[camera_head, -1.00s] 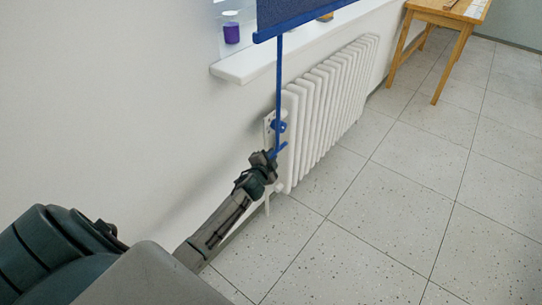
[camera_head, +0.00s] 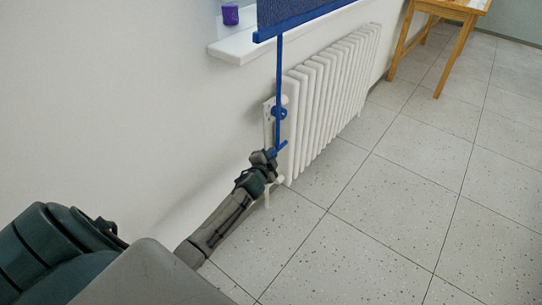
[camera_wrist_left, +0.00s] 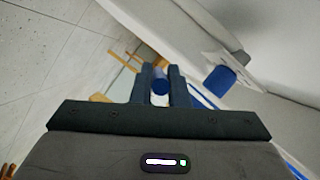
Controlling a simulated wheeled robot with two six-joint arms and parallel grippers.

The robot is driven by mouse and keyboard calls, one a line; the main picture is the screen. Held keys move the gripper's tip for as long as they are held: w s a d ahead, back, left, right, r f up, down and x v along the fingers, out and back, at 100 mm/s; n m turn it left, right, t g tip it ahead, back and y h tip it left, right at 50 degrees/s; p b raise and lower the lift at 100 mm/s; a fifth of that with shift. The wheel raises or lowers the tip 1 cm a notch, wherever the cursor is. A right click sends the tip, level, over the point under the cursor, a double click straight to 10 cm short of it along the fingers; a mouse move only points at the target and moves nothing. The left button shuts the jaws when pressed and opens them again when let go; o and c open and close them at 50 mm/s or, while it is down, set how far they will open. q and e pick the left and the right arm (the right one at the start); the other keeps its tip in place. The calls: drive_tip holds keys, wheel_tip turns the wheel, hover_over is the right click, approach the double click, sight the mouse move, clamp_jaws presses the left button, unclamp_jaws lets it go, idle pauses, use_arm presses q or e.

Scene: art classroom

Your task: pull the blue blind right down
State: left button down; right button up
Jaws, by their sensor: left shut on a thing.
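The blue blind (camera_head: 300,9) hangs at the top of the head view, with a bright blue bar along its lower edge. A blue rod (camera_head: 279,75) hangs straight down from that bar to a short blue handle (camera_head: 282,147). My left gripper (camera_head: 267,157) is shut on the handle at the rod's lower end. In the left wrist view the blue handle end (camera_wrist_left: 160,83) sits between the two dark fingers of my left gripper (camera_wrist_left: 161,76). The top of the blind is out of view. My right gripper is not in view.
A white sill (camera_head: 235,48) holds a purple jar (camera_head: 230,14). A wooden table (camera_head: 440,10) stands at the upper right. The speckled floor (camera_head: 400,190) is clear.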

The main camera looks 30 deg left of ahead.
use_arm(q)
drive_tip(key=shift+s+f, duration=0.1)
drive_tip(key=shift+f, duration=0.15)
drive_tip(key=c, duration=1.4)
unclamp_jaws()
drive_tip(key=shift+f, duration=0.1)
drive_tip(key=v, duration=1)
drive_tip(key=shift+s+p, duration=0.3)
drive_tip(key=shift+p, duration=0.05)
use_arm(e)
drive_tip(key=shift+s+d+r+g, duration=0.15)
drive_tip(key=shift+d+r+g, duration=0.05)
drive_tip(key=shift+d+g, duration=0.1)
use_arm(q)
drive_tip(key=shift+d, duration=0.15)
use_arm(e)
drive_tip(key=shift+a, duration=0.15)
